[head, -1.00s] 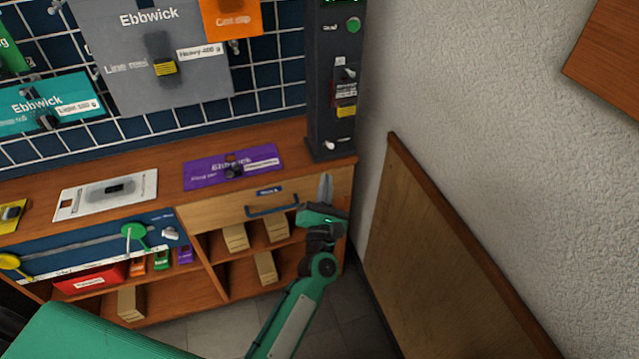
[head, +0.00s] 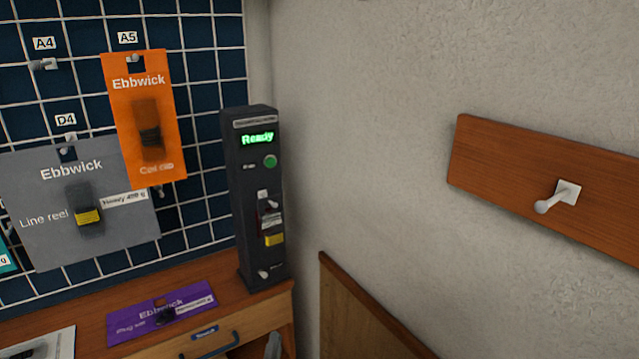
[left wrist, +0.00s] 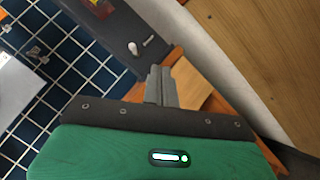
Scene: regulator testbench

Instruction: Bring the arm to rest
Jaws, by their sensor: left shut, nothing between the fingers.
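My left gripper shows only as grey fingers (head: 272,346) at the bottom edge of the head view, in front of the bench and below the dark tower (head: 255,200). The rest of that arm is out of the head view. In the left wrist view the two grey fingers (left wrist: 161,86) are together with nothing between them. They overlap the wooden bench end (left wrist: 192,84) in the picture; I cannot tell the gap. The tower's white lever (left wrist: 133,48) shows beyond them. My right gripper is in neither view.
A purple card (head: 160,312) lies on the bench beside the tower, whose display reads "Ready". Orange (head: 143,120) and grey (head: 85,200) cards hang on the grid wall. A board with a peg (head: 545,190) is on the right wall. A wood panel (head: 365,320) stands below.

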